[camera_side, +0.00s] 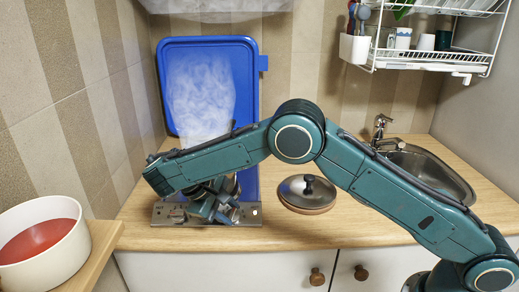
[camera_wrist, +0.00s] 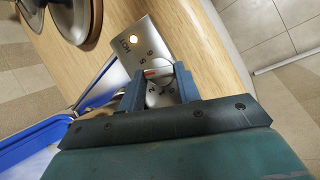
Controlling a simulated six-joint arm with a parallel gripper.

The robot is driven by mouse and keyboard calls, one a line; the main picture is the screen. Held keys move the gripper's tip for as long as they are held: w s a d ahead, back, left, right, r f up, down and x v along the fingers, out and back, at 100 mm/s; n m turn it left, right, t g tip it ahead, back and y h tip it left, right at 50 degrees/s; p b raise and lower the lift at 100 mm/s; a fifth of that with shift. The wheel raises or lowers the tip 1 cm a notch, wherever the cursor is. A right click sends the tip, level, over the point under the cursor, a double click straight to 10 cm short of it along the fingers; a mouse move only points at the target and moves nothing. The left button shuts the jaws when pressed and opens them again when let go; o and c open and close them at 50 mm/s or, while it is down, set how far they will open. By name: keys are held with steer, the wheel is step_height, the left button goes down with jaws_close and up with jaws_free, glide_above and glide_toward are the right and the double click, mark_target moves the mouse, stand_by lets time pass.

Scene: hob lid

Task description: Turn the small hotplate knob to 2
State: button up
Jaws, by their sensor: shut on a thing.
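My gripper (camera_wrist: 158,88) is shut on a round pale knob (camera_wrist: 158,96) on the metal control panel (camera_wrist: 150,52), one finger on each side. The knob carries a short red mark. Printed numbers ring it, partly covered by my fingers; I cannot tell which number the mark points to. An orange lamp is lit beside the word HOT. In the side view my gripper (camera_side: 215,203) is low over the panel (camera_side: 245,214) at the counter's front, and the knob is hidden. The hotplate is hidden behind my arm. The blue hob lid (camera_side: 247,95) stands upright against the wall.
White steam (camera_side: 200,92) rises in front of the blue lid. A metal pan lid (camera_side: 307,186) with a dark knob lies on the counter to the right, before the sink (camera_side: 440,170). A white pot (camera_side: 35,262) with red contents stands at the left. A dish rack (camera_side: 430,58) hangs upper right.

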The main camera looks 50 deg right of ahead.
steer(key=n, duration=0.1)
steer(key=n+t+h, duration=0.1)
steer(key=n, duration=0.1)
steer(key=n+h, duration=0.1)
steer(key=n, duration=0.1)
steer(key=shift+s+a+f, duration=0.15)
steer(key=shift+a, duration=0.1)
steer(key=n+t+h, duration=0.1)
steer(key=n+t, duration=0.1)
steer(key=n, duration=0.2)
steer(key=shift+s+f+n, duration=0.1)
steer(key=shift+s+n, duration=0.05)
steer(key=shift+n, duration=0.25)
steer(key=o, duration=1)
steer(key=m, duration=0.2)
steer(key=m+g, duration=0.1)
steer(key=m, duration=0.1)
steer(key=m+g+y, duration=0.1)
steer(key=m, duration=0.1)
steer(key=shift+w+d, duration=0.15)
steer(key=shift+w, duration=0.1)
steer(key=shift+w+d+r+m+g+y, duration=0.1)
steer(key=shift+m+g+y, duration=0.25)
steer(key=shift+m, duration=0.5)
steer(key=shift+s+d+r+m+g+y, duration=0.15)
steer(key=shift+m+y, duration=0.35)
steer(key=shift+m, duration=0.4)
steer(key=shift+w+a+r+m+g+y, duration=0.1)
steer(key=shift+w+m+g+y, duration=0.1)
steer(key=shift+m+y, duration=0.45)
